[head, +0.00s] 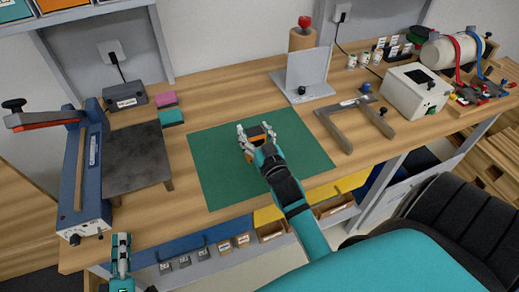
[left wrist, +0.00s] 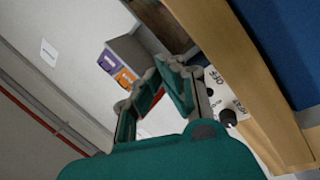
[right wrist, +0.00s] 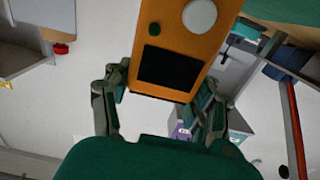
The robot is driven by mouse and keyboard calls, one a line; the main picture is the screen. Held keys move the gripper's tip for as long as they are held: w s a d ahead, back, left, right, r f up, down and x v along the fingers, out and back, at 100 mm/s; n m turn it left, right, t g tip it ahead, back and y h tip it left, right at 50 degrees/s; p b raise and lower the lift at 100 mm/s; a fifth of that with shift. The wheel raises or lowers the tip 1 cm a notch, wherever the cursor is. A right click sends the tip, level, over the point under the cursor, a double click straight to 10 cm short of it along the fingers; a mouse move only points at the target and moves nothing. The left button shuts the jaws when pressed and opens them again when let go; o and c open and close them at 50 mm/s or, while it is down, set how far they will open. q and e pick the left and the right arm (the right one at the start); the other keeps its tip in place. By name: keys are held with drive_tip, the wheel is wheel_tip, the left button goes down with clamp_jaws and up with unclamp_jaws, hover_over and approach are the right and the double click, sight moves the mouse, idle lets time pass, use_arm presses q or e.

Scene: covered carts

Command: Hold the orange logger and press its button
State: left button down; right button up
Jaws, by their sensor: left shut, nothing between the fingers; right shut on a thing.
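The orange logger (head: 256,131) is in my right gripper (head: 259,133), over the green mat in the head view. The right wrist view shows its orange face (right wrist: 183,38) close up, with a dark screen, a round white disc and a small dark green round button (right wrist: 154,29). The right fingers (right wrist: 160,95) are on both sides of its near end, shut on it. I cannot tell how high it is above the mat. My left gripper (head: 121,255) is shut and empty at the bench's front left edge, well apart from the logger; it also shows in the left wrist view (left wrist: 172,68).
The green mat (head: 213,178) lies mid-bench. A blue sealer-like machine (head: 88,190) and a dark plate (head: 137,160) stand left. A grey bracket (head: 306,76), a metal frame (head: 340,128) and a white box (head: 412,98) stand right. Bins (head: 225,246) sit below the front edge.

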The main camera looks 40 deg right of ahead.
use_arm(q)
drive_tip(key=w+d+r+h, duration=0.1)
drive_tip(key=w+d+r, duration=0.4)
drive_tip(key=d+r, duration=0.25)
drive_tip(key=w+d+r+h, duration=0.1)
drive_tip(key=w+d+r, duration=0.3)
drive_tip(key=d+r, duration=0.35)
use_arm(e)
drive_tip(key=shift+d, duration=0.1)
use_arm(q)
drive_tip(key=s+d+f+m+g+h, duration=0.1)
drive_tip(key=s+d+f+m+g, duration=0.2)
drive_tip(key=m, duration=0.9)
drive_tip(key=s+d+f+m+g+h, duration=0.2)
drive_tip(key=s+d+f+m, duration=0.4)
drive_tip(key=m, duration=0.6)
drive_tip(key=s+d+f+m+g+h, duration=0.1)
drive_tip(key=s+d+f+m+g, duration=0.3)
drive_tip(key=d+m, duration=0.3)
drive_tip(key=shift+s+f+m+h, duration=0.15)
drive_tip(key=shift+f+m, duration=0.3)
drive_tip(key=shift+m, duration=0.75)
drive_tip(key=shift+s+f+m+h, duration=0.15)
drive_tip(key=shift+f+m, duration=0.3)
drive_tip(key=shift+m, duration=0.75)
drive_tip(key=shift+s+d+f+m, duration=0.25)
drive_tip(key=shift+f+m, duration=0.05)
drive_tip(key=shift+m, duration=0.3)
